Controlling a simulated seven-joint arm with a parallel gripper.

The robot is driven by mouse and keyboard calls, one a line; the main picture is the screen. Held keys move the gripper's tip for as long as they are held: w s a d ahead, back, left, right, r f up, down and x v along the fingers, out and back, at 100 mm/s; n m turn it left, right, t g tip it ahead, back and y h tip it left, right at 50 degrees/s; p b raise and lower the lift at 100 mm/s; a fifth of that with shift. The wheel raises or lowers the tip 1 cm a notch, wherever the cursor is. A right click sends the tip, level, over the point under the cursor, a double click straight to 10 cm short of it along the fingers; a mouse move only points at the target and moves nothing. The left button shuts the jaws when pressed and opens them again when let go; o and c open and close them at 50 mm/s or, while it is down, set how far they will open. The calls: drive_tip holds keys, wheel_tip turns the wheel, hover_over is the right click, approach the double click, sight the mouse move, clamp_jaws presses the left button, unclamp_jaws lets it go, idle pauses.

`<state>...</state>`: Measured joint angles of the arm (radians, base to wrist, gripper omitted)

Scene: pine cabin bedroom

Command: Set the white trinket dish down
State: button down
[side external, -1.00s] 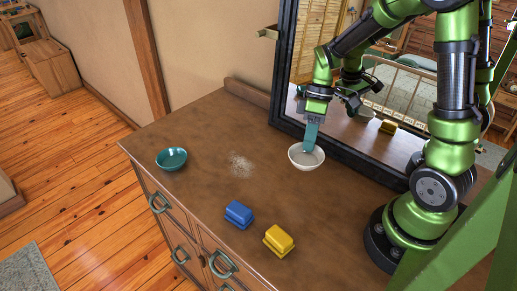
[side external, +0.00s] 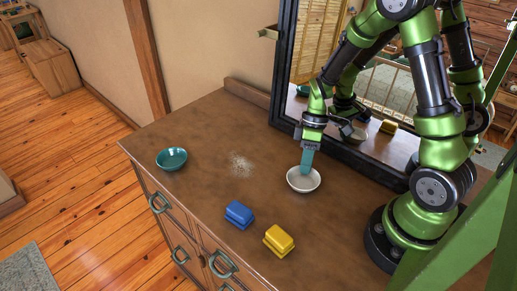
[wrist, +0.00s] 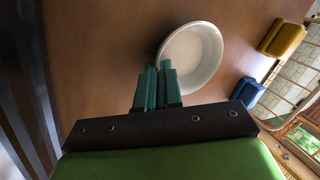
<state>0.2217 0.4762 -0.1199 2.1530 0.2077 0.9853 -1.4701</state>
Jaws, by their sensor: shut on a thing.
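The white trinket dish (side external: 304,182) is a small round bowl over the right-middle part of the brown dresser top, in front of the mirror. It also shows in the wrist view (wrist: 198,58), open side toward the camera. My gripper (side external: 306,168) has its teal fingers closed on the dish's rim. In the wrist view the fingertips (wrist: 158,66) meet at the left edge of the dish. The dish looks about level and very near the top; I cannot tell whether its base touches.
A teal bowl (side external: 171,159) stands at the left. A pale powdery patch (side external: 240,163) lies between it and the dish. A blue block (side external: 239,214) and a yellow block (side external: 279,241) sit near the front. A black-framed mirror (side external: 283,62) stands behind. Bare dresser top (side external: 330,225) lies right of the blocks.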

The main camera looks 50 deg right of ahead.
drive_tip(key=c, duration=1.3)
unclamp_jaws()
drive_tip(key=v, duration=0.8)
wheel_tip(320, 180, up, 10)
drive_tip(key=m+t+h, duration=0.1)
drive_tip(key=m+t, duration=0.3)
hover_over(302, 178)
drive_tip(key=s+a+r+m+t+h, duration=0.1)
drive_tip(key=s+a+r+m+t, duration=0.3)
drive_tip(key=s+r+m, duration=0.1)
drive_tip(key=shift+a+r+m+t, duration=0.25)
drive_tip(key=shift+r+m+t, duration=0.15)
drive_tip(key=shift+r, duration=0.25)
